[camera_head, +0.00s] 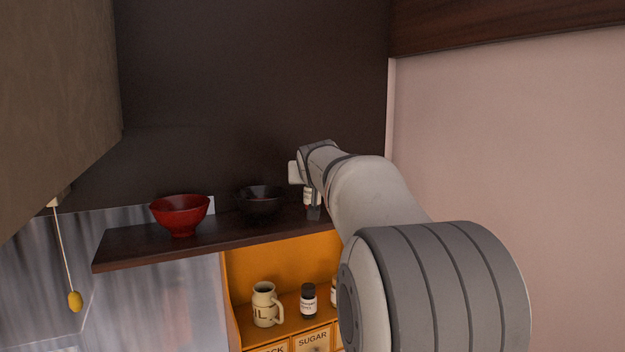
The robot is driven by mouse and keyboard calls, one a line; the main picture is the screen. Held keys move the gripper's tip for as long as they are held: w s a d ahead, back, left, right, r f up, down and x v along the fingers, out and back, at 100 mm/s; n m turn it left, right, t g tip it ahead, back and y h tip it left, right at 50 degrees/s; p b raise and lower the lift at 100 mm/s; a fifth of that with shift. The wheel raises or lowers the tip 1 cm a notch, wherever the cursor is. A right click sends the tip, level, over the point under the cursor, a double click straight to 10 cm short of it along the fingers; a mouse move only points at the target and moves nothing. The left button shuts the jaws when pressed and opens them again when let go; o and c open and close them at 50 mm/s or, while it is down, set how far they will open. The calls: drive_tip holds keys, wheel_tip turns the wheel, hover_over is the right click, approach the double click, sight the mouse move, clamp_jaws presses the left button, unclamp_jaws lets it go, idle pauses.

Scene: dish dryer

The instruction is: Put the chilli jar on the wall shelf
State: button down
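The wall shelf (150,249) is a dark wooden board across the middle of the view. My gripper (313,205) is over its right part, seen from behind, with one finger pointing down. A small jar with a pale label (307,197) shows beside that finger, at or just above the shelf. It is mostly hidden by the gripper, so I cannot tell whether it is held or standing, or read its label. My arm covers the right end of the shelf.
A red bowl (180,213) and a black bowl (260,201) stand on the shelf, left of my gripper. Below, an orange cabinet (275,262) holds a cream jug (265,305), a dark-capped jar (308,300) and a partly hidden jar (334,291). A pull cord (66,260) hangs at left.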

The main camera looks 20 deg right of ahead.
drive_tip(key=shift+f, duration=0.25)
drive_tip(key=shift+f, duration=0.2)
drive_tip(key=c, duration=0.9)
unclamp_jaws()
drive_tip(key=shift+r, duration=0.1)
